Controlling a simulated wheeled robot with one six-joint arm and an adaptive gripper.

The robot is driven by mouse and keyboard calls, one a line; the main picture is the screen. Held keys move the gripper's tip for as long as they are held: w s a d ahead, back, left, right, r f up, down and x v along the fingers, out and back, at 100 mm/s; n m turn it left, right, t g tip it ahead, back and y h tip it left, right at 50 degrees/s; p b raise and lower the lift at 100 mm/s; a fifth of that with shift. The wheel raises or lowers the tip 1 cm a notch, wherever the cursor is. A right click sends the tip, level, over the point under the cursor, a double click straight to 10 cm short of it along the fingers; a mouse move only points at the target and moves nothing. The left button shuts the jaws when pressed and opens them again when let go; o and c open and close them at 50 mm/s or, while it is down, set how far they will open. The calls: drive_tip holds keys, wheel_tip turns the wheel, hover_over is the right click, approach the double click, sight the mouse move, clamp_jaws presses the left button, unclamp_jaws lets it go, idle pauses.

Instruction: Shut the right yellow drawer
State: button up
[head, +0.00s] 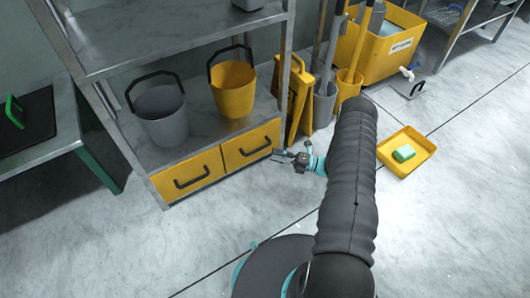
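The right yellow drawer (240,158) is at the bottom of the metal shelf unit, with a black handle on its front. Its front looks about level with the left yellow drawer (180,196) beside it; I cannot tell whether a small gap is left. My gripper (277,157) is low, just off the right end of the right drawer's front. It is small in view, and I cannot tell whether its fingers are open or touching the drawer. No object shows in it.
A grey bucket (162,116) and a yellow bucket (233,92) stand on the shelf (196,131) above the drawers. Folded yellow signs (299,98) stand right of the unit. The floor in front of the drawers is clear.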

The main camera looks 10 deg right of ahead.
drive_tip(key=shift+v, duration=1.4)
